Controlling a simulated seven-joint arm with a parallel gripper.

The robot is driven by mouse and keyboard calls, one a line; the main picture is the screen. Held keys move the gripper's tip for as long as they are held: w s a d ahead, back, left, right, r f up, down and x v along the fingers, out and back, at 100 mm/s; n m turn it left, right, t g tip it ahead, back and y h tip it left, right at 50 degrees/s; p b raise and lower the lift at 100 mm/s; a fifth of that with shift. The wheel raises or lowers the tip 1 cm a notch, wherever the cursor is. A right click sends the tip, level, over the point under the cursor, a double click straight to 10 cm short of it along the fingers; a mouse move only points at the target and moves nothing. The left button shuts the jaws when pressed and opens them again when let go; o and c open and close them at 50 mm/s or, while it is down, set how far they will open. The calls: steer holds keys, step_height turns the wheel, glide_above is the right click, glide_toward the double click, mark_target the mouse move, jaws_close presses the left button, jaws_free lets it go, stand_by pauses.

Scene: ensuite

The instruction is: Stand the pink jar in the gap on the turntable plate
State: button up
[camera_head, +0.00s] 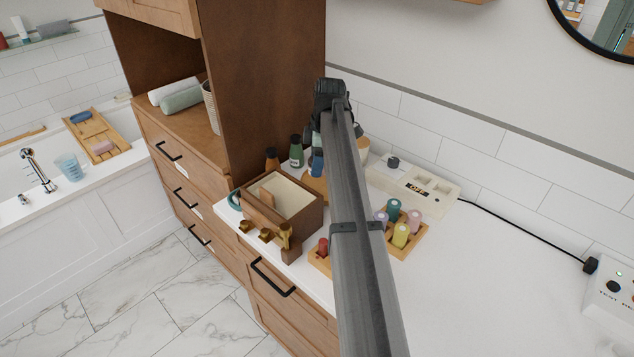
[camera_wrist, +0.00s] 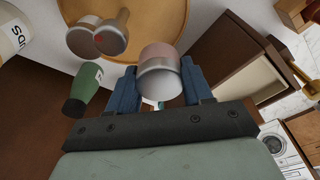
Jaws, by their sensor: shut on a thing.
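In the wrist view the pink jar (camera_wrist: 158,56), with a pale grey end toward the camera, sits between the two blue fingers of my gripper (camera_wrist: 160,88), which is shut on it. The round wooden turntable plate (camera_wrist: 165,18) lies beyond the jar. I cannot tell whether the jar touches it. The gap is not clear in either view.
A green bottle (camera_head: 296,151) and an amber bottle (camera_head: 272,159) stand behind. A wooden box (camera_head: 309,223) is left of my arm. The right counter (camera_head: 490,290) is clear.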

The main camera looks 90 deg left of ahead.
steer(key=shift+f, duration=3.3)
steer(key=shift+f, duration=0.15)
steer(key=o, duration=1.1)
steer(key=r, duration=0.4)
steer(key=w+r, duration=0.1)
steer(key=r, duration=0.7)
steer(key=shift+w+r, duration=0.1)
steer(key=shift+w, duration=0.3)
